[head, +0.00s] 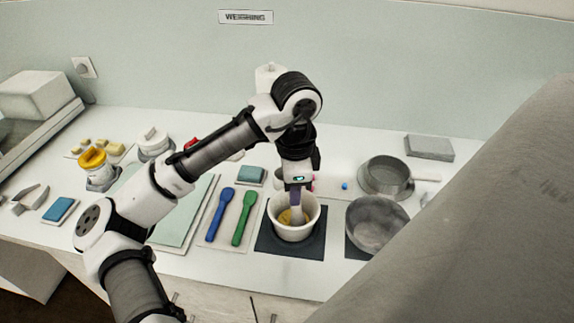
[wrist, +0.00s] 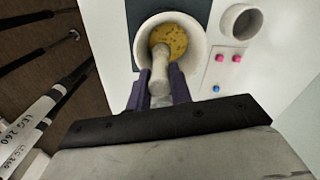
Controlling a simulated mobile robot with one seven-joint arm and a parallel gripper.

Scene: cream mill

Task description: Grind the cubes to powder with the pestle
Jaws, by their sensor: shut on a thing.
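A white mortar (head: 312,230) stands on a dark mat (head: 262,237) near the front of the counter. It also shows in the wrist view (wrist: 199,36). Yellow material with dark specks (wrist: 178,40) covers the mortar's floor; whether it is pieces or powder I cannot tell for sure. My gripper (wrist: 160,90) is shut on the pale pestle (wrist: 160,65), which it holds from above with purple fingers on either side. The pestle's lower end is inside the mortar, at the yellow material. In the head view my gripper (head: 297,198) is right above the mortar.
A blue spoon (head: 220,214) and a green spoon (head: 244,217) lie left of the mortar. A grey bowl (head: 377,226) and a round sieve-like pan (head: 387,175) stand to the right. Small pink and blue pieces lie behind the mortar.

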